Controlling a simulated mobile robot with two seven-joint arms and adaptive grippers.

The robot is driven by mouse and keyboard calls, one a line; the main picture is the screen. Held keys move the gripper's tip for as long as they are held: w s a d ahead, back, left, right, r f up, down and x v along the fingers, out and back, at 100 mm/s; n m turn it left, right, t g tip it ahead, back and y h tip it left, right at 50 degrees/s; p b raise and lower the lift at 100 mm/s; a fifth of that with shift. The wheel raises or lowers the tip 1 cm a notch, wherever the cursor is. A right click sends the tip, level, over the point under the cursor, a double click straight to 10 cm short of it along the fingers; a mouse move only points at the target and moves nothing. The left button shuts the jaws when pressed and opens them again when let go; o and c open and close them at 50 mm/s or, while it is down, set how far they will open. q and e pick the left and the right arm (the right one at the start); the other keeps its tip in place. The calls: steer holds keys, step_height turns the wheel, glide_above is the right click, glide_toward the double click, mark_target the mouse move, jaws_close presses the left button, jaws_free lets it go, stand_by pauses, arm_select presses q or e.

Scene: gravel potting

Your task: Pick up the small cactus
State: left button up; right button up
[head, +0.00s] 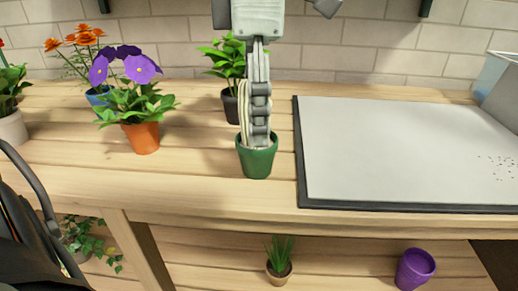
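A dark green pot (257,162) stands upright on the wooden table near its front edge, in the middle of the head view. A pale, ribbed small cactus (244,118) seems to rise from it, mostly hidden by my gripper. My gripper (261,138), which I take to be the right one, points straight down over the pot. Its fingers are seen edge-on and overlap the cactus, with the tips at the pot's rim. I cannot tell whether they are closed on it. The other gripper is not in view.
A leafy plant in a black pot (230,105) stands close behind. A purple flower in an orange pot (141,137) and orange flowers (82,38) stand left. A grey tray (400,150) with a dark rim lies right. A grassy plant (279,256) and purple pot (415,268) are below.

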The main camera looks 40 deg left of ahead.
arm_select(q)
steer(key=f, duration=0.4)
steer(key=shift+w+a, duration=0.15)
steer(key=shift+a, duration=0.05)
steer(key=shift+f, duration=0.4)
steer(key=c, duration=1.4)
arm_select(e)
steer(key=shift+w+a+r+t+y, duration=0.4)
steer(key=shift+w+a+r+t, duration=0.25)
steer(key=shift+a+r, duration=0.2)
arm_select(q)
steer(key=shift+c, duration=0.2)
